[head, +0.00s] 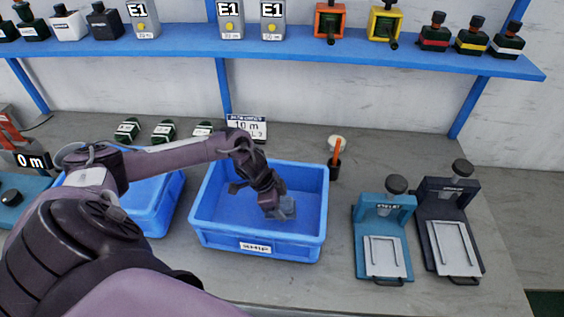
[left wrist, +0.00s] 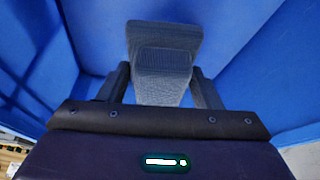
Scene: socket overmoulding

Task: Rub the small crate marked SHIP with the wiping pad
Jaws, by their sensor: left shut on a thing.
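The small blue crate marked SHIP (head: 257,249) stands on the bench in the middle of the head view, its label on the front wall. My left gripper (head: 272,208) reaches down inside the crate. It is shut on the grey wiping pad (head: 287,208), which is at the crate's inside, toward the right. In the left wrist view the pad (left wrist: 165,65) sits between the two fingers, with the blue crate walls (left wrist: 255,50) around it. I cannot tell whether the pad touches the crate. My right gripper is not in view.
Another blue crate (head: 160,212) stands to the left, partly behind my arm. A teal press (head: 383,240) and a dark press (head: 450,228) stand to the right. An orange-handled tool in a dark holder (head: 335,166) is behind the crate. A blue shelf (head: 300,47) runs above.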

